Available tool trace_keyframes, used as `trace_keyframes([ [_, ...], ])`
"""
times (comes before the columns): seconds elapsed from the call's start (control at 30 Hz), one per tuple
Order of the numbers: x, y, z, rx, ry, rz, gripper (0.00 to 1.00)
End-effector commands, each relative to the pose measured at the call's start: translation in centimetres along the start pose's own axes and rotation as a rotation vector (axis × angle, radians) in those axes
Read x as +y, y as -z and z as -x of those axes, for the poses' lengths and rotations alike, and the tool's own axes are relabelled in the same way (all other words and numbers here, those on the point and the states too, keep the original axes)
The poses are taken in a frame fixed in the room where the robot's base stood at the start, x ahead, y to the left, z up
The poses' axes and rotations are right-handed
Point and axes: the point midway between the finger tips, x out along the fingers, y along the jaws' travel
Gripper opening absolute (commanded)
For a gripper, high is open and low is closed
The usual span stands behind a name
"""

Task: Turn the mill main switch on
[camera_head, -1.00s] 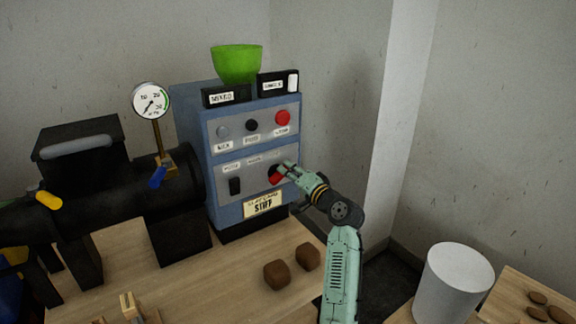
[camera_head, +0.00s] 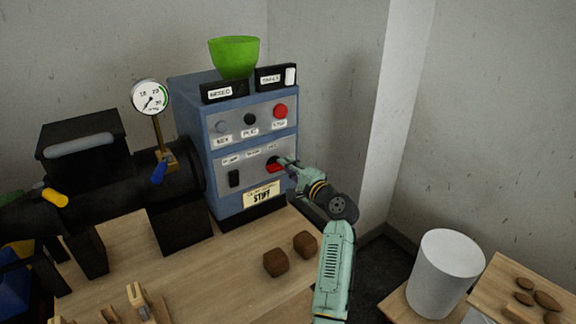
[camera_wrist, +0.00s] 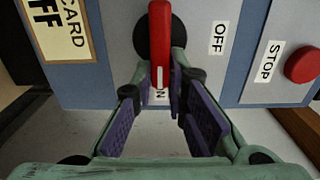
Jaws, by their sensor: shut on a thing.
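The mill main switch is a red handle (camera_head: 273,169) on a round black base, low on the right of the blue control box's front. In the wrist view the red handle (camera_wrist: 159,45), with a white line at its end, points down the picture at a partly hidden label whose "N" shows. The "OFF" label (camera_wrist: 218,38) is off to the handle's side. My gripper (camera_head: 285,163) is at the switch; in the wrist view its fingertips (camera_wrist: 160,72) are on both sides of the handle's outer end, shut on it.
The blue control box (camera_head: 213,190) stands on the wooden table (camera_head: 215,275). A green bowl (camera_head: 234,57) is on top. Two brown lumps (camera_head: 276,263) lie in front.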

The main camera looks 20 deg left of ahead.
Motion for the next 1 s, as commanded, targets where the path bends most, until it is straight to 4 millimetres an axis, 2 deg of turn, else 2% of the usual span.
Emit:
trace_keyframes([
  [0.3, -0.14, 0.09, 0.0, 0.003, 0.003, -0.003, 0.0],
  [0.33, -0.13, 0.09, 0.0, 0.003, 0.003, -0.003, 0.14],
  [0.63, -0.06, 0.05, 0.01, 0.001, 0.001, -0.002, 0.33],
  [0.9, -0.01, 0.03, 0.06, 0.001, 0.001, -0.002, 0.33],
  [1.0, 0.07, 0.08, 0.64, 0.001, 0.0, -0.002, 0.33],
])
